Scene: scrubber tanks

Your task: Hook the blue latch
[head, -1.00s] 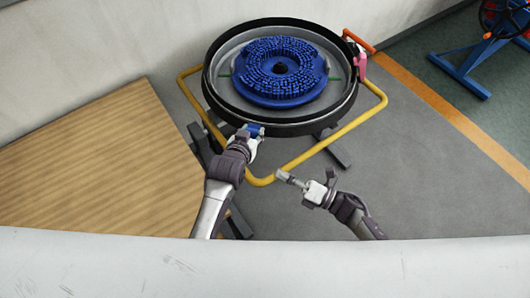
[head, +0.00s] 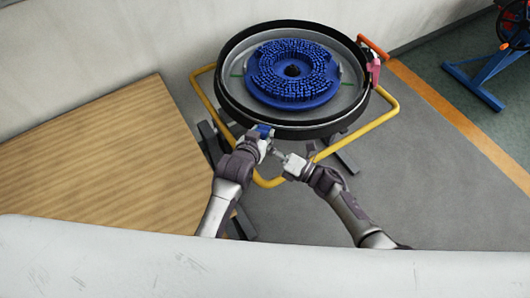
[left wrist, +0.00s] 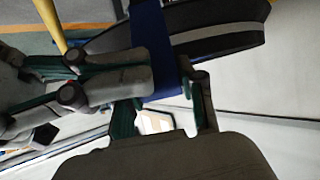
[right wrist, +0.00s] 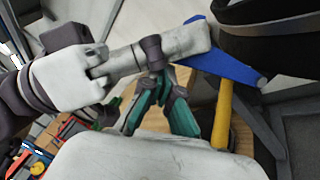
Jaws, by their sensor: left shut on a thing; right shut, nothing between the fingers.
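The blue latch (head: 264,130) is at the near rim of the round tank (head: 228,103). My left gripper (head: 265,141) is shut on it, and fingers hide part of it. In the left wrist view the latch is a blue strip (left wrist: 152,45) running up past the fingers to the dark rim. In the right wrist view it is a blue bar (right wrist: 222,64) beside the left gripper and below the black rim. My right gripper (head: 279,156) is shut and empty, just right of and below the left one. Its teal fingers (right wrist: 165,92) are close to the left gripper; contact is unclear.
A blue bristled disc (head: 292,75) lies in the tank. A yellow tube frame (head: 350,135) surrounds the tank. A pink latch (head: 374,70) is at its right rim. A wooden surface (head: 95,165) is on the left.

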